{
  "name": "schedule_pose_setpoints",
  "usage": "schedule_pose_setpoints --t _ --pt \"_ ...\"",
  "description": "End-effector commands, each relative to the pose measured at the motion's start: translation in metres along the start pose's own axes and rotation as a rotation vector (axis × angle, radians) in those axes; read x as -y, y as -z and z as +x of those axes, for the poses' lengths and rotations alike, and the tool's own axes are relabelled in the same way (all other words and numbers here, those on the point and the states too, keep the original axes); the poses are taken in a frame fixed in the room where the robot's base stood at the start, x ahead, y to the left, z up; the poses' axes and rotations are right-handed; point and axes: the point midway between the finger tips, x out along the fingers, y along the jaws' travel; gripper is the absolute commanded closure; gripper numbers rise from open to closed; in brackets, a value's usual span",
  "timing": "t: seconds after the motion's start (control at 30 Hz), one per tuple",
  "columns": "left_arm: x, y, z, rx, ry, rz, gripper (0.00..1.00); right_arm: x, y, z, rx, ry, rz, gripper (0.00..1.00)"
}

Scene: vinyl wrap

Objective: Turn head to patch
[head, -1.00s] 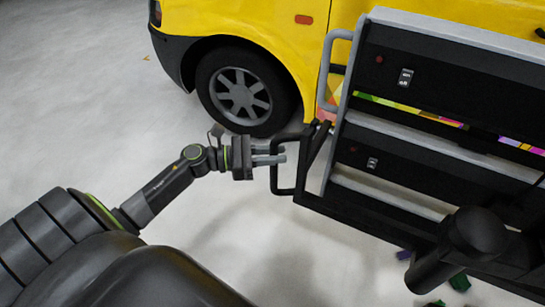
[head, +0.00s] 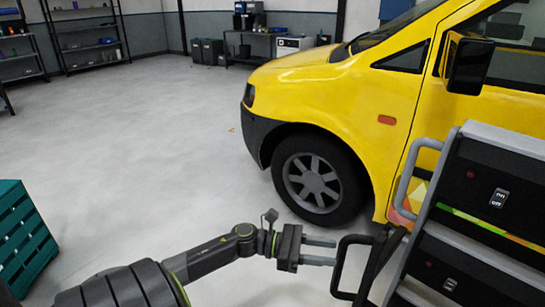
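The colourful patch (head: 409,203) is on the side of the yellow van (head: 345,95), behind the front wheel. It is partly hidden behind the grey side handle of the dark cart (head: 480,225). My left gripper (head: 335,251) is in the lower middle. Its two grey fingers are apart, with nothing seen between them. Their tips are close to the black handle (head: 341,268) on the cart's left side; I cannot tell if they touch it. My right gripper is not in view.
A green slatted crate (head: 24,240) stands at the left edge. Dark shelves (head: 90,45) and a bench with equipment (head: 262,45) line the back wall. The grey floor (head: 150,160) left of the van is clear.

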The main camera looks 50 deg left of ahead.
Motion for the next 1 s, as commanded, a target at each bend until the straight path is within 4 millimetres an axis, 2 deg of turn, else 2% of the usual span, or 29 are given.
schedule_pose_setpoints --t 0.03,0.27,0.6,0.8,1.0 --pt "0.0 0.002 -0.011 -0.007 0.0 0.0 0.61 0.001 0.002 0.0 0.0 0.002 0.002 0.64" --pt "0.0 0.001 -0.051 -0.006 -0.002 -0.002 0.61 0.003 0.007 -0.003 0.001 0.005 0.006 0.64" --pt "0.0 0.0 -0.113 -0.004 -0.001 -0.002 0.61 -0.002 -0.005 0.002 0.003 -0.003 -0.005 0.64" --pt "0.0 -0.001 -0.131 0.0 -0.001 -0.001 0.61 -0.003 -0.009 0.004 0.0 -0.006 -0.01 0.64" --pt "0.0 0.0 -0.133 0.001 0.0 0.001 0.61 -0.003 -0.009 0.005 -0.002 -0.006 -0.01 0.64"
